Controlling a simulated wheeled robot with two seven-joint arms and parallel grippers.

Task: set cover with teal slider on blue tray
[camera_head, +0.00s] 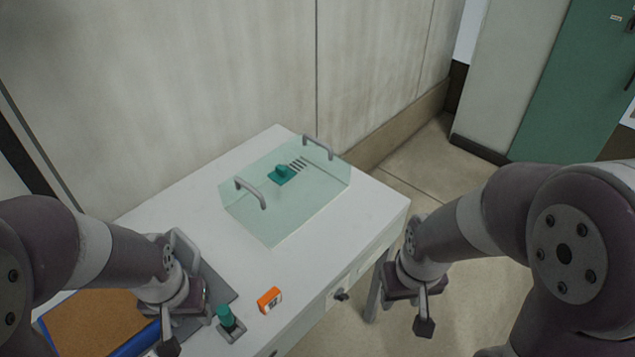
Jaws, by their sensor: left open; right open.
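The cover (316,193) is a clear, pale-green box-like piece on the white table. It has a grey handle near its left end and another at its far right end. The teal slider (281,175) sits on its top, beside several dark slots. The blue tray (133,343) lies at the lower left, with a brown cork-like inside and a blue rim; my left arm hides part of it. My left gripper (187,325) is open above the tray's right side, apart from the cover. My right gripper (424,312) is open and empty, off the table's right edge.
A grey plate (217,286) lies beside the tray, partly under my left arm. A teal knob (227,318) on a grey base and a small orange box (269,300) stand near the front edge. The white tabletop (350,235) is clear around the cover. A wall rises behind.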

